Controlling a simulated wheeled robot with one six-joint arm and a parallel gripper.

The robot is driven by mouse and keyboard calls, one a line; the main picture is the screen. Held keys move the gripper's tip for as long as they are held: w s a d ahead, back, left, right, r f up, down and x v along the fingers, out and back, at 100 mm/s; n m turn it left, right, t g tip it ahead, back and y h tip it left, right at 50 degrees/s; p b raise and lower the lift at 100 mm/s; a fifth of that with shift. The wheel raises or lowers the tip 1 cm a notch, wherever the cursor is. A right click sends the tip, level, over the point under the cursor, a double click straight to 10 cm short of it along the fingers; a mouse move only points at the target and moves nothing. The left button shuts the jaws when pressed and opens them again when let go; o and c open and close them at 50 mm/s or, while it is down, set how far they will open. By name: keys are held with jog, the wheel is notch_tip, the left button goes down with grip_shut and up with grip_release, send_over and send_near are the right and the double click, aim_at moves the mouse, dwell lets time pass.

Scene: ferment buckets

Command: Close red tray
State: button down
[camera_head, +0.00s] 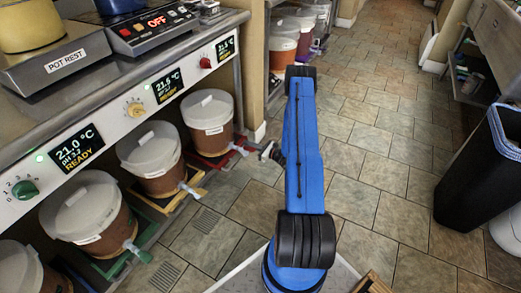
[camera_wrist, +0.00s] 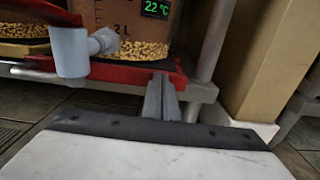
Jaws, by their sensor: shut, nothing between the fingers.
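The red tray (camera_head: 214,168) sits low under the counter and carries a brown bucket (camera_head: 209,127) with a white lid and a grey tap. In the wrist view the red tray (camera_wrist: 122,73) runs across the top, with the bucket of grain standing on it and the tap (camera_wrist: 75,50) overhanging its front. My gripper (camera_wrist: 162,88) is shut and empty, its fingertips at the right part of the tray's front edge. I cannot tell whether they touch it. In the head view my gripper (camera_head: 268,152) is small and partly hidden by my blue arm.
Other lidded buckets stand on a yellow tray (camera_head: 163,200) and a green tray (camera_head: 133,236) to the left. A wooden post (camera_wrist: 262,70) and a metal leg (camera_wrist: 210,40) stand right of the tray. A black bin (camera_head: 478,180) is at right. Tiled floor between is open.

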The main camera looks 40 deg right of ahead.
aim_at(240, 140)
jog(key=x, duration=0.6)
jog(key=shift+w, duration=0.2)
jog(key=shift+w+a+r, duration=0.1)
jog(key=shift+w, duration=0.05)
jog(key=shift+s, duration=0.4)
jog(key=v, duration=1.4)
